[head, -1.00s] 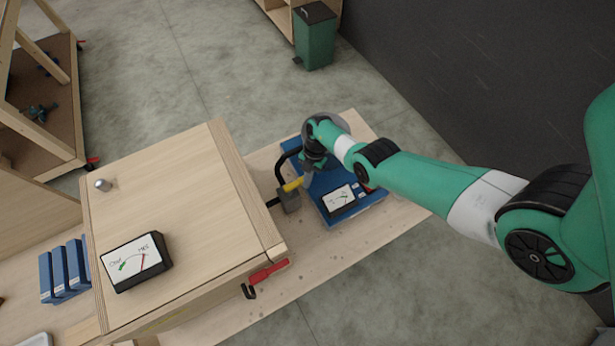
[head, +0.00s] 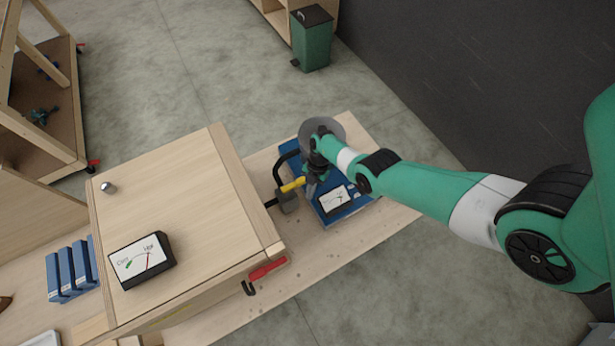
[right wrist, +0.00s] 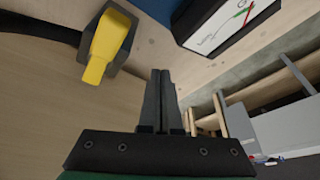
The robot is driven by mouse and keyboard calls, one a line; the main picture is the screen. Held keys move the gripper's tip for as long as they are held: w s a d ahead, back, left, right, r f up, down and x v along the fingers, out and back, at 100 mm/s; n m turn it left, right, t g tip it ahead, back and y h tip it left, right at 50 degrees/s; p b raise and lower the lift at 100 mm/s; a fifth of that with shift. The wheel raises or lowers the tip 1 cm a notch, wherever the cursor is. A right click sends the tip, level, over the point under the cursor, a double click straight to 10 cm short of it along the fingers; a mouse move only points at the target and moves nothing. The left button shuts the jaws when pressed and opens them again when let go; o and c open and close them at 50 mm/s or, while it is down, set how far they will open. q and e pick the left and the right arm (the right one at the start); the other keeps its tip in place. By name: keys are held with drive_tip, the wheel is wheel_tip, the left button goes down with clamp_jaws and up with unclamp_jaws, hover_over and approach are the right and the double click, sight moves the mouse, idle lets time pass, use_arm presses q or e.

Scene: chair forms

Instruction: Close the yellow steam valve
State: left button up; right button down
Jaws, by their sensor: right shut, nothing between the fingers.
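The yellow steam valve handle (head: 293,185) sits on a grey valve body (head: 288,201) between the wooden box and the blue unit in the head view. In the right wrist view the yellow handle (right wrist: 104,50) is at the upper left, on its grey body, with a black hose running left from it. My right gripper (head: 311,188) is close beside the handle, on its right. Its fingers (right wrist: 160,75) are together and empty, with a gap to the handle in the wrist view. My left gripper is not in view.
A red-handled clamp (head: 268,268) sticks out at the box's front corner. Bare wood lies around the blue unit.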

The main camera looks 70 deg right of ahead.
wheel_tip(320, 180, up, 9)
drive_tip(key=w+d+p, duration=0.2)
drive_tip(key=w, duration=0.1)
drive_tip(key=shift+d+r+p, duration=0.15)
drive_tip(key=shift+p, duration=0.25)
